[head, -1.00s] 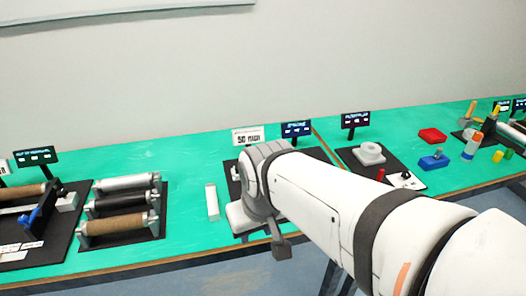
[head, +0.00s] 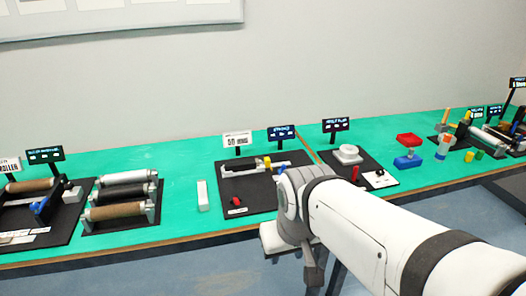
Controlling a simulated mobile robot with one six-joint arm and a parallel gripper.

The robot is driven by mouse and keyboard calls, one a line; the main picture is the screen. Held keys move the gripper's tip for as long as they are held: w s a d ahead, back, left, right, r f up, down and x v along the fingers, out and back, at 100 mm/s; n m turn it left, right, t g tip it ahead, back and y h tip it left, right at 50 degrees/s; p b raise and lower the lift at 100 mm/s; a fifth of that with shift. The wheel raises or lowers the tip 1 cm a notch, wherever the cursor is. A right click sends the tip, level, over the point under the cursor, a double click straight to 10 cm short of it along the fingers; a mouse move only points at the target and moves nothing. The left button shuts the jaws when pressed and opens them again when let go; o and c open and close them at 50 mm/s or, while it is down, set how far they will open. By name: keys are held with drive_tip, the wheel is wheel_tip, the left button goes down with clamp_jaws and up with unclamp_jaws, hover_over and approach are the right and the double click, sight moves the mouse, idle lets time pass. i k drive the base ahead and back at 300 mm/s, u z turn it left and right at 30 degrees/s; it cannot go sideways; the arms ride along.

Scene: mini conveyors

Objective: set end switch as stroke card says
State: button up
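The stroke card (head: 237,139) is a white sign that seems to read 50 mm, with blurred small print. It stands behind a black base plate (head: 262,201). On the plate lies a pale rod-like unit (head: 241,171) with a yellow block (head: 268,163) near its right part, which may be the end switch. A small red part (head: 236,201) sits at the plate's front left. My arm covers the plate's right front. My gripper (head: 298,255) is at the arm's end, over the table's front edge; its fingers cannot be made out.
A dark lit sign (head: 281,133) stands right of the card. A white bar (head: 202,195) lies left of the plate. A roller rack (head: 122,200) is farther left. Right are another black plate with a white round part (head: 347,154), and red and blue trays (head: 407,161).

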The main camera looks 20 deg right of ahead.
sight(284, 167)
drive_tip(key=z, duration=0.05)
drive_tip(key=i, duration=1)
drive_tip(key=z, duration=0.05)
